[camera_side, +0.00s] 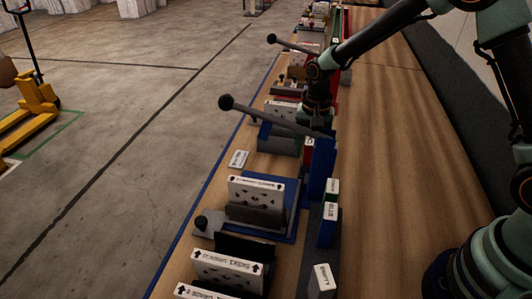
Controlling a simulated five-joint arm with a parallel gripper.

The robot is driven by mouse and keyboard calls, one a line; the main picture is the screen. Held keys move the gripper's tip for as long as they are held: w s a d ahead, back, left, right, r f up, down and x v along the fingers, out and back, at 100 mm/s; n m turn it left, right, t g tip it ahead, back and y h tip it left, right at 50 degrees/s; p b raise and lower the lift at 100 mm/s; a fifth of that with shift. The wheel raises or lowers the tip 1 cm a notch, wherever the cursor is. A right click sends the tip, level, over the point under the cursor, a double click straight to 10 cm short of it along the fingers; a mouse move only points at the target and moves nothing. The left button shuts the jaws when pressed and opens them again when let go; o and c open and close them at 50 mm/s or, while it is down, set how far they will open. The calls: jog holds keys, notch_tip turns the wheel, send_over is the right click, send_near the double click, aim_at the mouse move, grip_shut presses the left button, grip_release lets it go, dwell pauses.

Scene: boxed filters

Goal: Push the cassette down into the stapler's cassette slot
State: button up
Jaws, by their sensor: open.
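My gripper (317,112) is in the upper middle of the side view, pointing down over the work row. It is open, but its fingertips are small and dark, and I cannot make out anything between them. Just below it stands a blue upright body (321,168), which looks like the stapler. A long grey lever (275,118) with a black ball end reaches left from its top. A dark red part (307,153) shows beside the blue body. I cannot pick out the cassette or its slot for certain; the gripper and lever cover that area.
A white filter box (256,191) stands in a fixture on a blue base, with another white box (226,265) nearer. Small labelled blocks (329,211) and (322,278) line the right side. More stations with a second lever (290,44) stand behind. The wooden bench (385,200) is clear to the right.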

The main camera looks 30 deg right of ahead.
notch_tip(320, 180, up, 12)
jog(key=shift+r, duration=0.1)
dwell(0.4)
jog(key=shift+n, duration=0.3)
jog(key=c, duration=0.9)
jog(key=shift+w+a+n, duration=0.15)
jog(key=shift+n, duration=0.35)
grip_shut()
jog(key=shift+f, duration=2.95)
